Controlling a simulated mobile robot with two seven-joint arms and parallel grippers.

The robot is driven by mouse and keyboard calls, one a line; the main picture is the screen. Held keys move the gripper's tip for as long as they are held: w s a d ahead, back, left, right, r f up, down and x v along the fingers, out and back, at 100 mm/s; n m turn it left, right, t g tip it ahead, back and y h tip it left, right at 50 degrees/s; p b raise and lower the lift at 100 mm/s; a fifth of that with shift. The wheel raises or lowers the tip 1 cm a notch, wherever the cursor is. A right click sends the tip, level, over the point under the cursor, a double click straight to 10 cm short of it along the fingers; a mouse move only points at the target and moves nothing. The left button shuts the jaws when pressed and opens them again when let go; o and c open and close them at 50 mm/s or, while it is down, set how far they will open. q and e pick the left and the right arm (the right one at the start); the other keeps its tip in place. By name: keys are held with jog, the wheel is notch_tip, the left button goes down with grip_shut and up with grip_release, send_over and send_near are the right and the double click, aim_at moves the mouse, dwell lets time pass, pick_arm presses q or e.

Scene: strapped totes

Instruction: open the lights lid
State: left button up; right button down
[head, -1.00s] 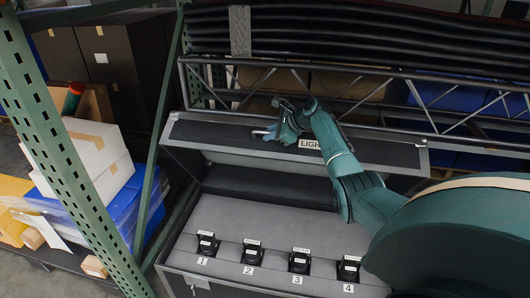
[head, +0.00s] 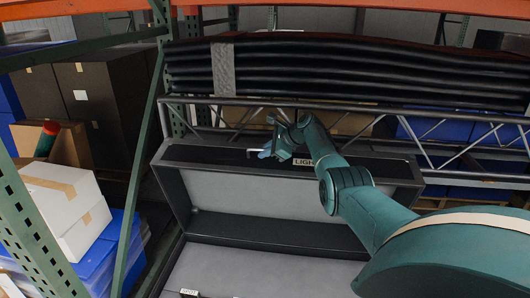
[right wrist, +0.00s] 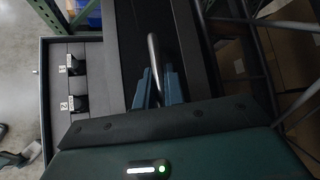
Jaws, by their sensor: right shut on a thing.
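The lights lid (head: 385,168) is a dark panel with a white label (head: 305,162) reading "LIGH", partly hidden by my arm. It stands raised on its tote, and its grey underside (head: 240,190) faces me. My right gripper (head: 270,150) is at the handle on the lid's front edge. In the right wrist view, the right gripper's blue fingers (right wrist: 158,88) are shut on the metal handle bar (right wrist: 154,55).
Inside the tote are black units with number labels, 1 (right wrist: 75,65) and 2 (right wrist: 77,103). A metal truss (head: 430,115) and strapped black tubes (head: 340,65) run behind the lid. A green rack post (head: 35,235) and white boxes (head: 60,205) stand at the left.

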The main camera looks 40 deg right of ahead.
jog(key=shift+a+f, duration=0.15)
jog(key=shift+f, duration=0.1)
jog(key=c, duration=1.5)
grip_release()
jog(key=shift+s+r, duration=0.1)
jog(key=shift+r, duration=0.1)
jog(key=shift+s+r+p, duration=0.15)
jog(key=shift+p, duration=0.15)
jog(key=p+v, duration=0.1)
jog(key=v, duration=1.1)
jog(key=shift+s+d+r, duration=0.15)
jog(key=shift+s+d, duration=0.05)
